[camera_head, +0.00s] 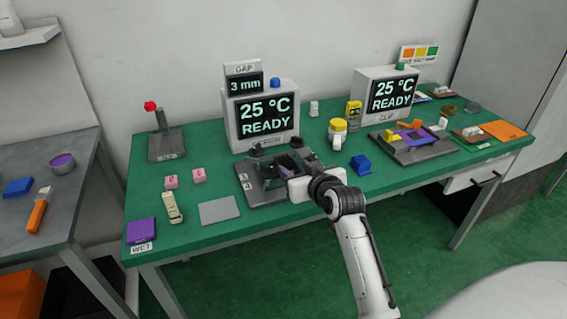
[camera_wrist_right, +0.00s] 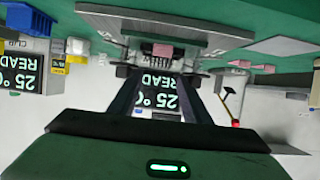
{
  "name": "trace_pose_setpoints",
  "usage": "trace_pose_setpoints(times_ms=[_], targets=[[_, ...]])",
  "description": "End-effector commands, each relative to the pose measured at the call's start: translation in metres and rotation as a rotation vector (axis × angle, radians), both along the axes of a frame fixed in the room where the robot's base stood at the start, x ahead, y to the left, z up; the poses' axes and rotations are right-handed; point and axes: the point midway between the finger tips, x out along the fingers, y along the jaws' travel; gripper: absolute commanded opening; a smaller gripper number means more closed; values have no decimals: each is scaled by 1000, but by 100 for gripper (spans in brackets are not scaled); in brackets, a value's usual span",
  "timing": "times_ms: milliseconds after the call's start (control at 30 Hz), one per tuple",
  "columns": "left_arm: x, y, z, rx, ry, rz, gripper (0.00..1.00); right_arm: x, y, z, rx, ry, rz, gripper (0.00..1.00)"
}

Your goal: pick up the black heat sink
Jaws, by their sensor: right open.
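The grey fixture (camera_head: 250,193) stands on the green table, and dark parts lie on it. A small dark piece that may be the black heat sink (camera_head: 268,172) shows there, partly hidden by my gripper and hard to make out. My right gripper (camera_head: 291,166) is over the fixture, with its white body at the fixture's right side. In the wrist view my right gripper (camera_wrist_right: 160,82) has its two dark fingers apart, and nothing is clearly held between them. A pink block (camera_wrist_right: 163,48) shows beyond the fingertips. My left gripper is not in view.
A display box (camera_head: 262,118) reading 25 °C READY stands behind the fixture. Pink blocks (camera_head: 199,175) and a grey plate (camera_head: 219,210) are to the left. A second fixture (camera_head: 425,150) is farther right.

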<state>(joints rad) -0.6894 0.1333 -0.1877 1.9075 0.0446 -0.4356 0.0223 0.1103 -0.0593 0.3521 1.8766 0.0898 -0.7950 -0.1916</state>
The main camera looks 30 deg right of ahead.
Motion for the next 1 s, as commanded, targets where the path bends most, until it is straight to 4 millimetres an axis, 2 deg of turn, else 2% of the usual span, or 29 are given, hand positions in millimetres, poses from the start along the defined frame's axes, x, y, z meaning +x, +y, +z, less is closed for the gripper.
trace_pose_setpoints(times_ms=[200,467,700,833,1000], targets=[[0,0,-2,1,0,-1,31,30,-7,-12,1,-3,-1,44],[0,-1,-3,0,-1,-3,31,47,-12,-20,0,-2,-1,44],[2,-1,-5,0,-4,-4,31,76,-18,-32,1,-2,-1,44],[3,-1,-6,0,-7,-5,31,85,-20,-36,0,-2,0,44],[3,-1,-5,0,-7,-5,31,86,-21,-37,-1,-2,-1,44]])
